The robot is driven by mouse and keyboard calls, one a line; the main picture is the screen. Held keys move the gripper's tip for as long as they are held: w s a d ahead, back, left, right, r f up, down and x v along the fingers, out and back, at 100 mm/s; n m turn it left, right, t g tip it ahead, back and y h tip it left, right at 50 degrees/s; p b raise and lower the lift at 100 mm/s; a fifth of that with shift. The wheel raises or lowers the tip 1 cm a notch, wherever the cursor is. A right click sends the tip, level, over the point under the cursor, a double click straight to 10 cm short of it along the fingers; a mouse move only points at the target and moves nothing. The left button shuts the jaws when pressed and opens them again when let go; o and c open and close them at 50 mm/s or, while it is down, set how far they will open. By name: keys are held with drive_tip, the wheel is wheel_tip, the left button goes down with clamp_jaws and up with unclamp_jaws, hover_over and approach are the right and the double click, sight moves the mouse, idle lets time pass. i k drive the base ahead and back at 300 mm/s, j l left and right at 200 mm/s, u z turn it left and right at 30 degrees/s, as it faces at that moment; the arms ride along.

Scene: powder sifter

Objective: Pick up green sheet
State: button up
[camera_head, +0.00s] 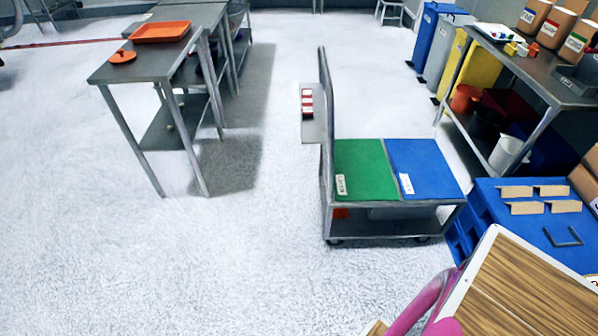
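The green sheet (368,166) lies flat on top of a grey wheeled cart (388,218), right of the picture's middle. A small white label is on its lower left part. A blue sheet (428,168) with a similar label lies right beside it on the same cart top. The cart's upright handle frame (325,120) stands along the green sheet's left side. My gripper is not in view.
A steel table (150,68) with an orange tray (160,32) stands at upper left. Tall bins and a loaded workbench (540,70) are at right. A blue pallet (500,225) and wood-patterned surface (530,290) fill the lower right. Floor left of the cart is clear.

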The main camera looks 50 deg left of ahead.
sight(361, 172)
drive_tip(key=u, duration=1.4)
drive_tip(key=z, duration=2.5)
drive_tip(key=u, duration=2.5)
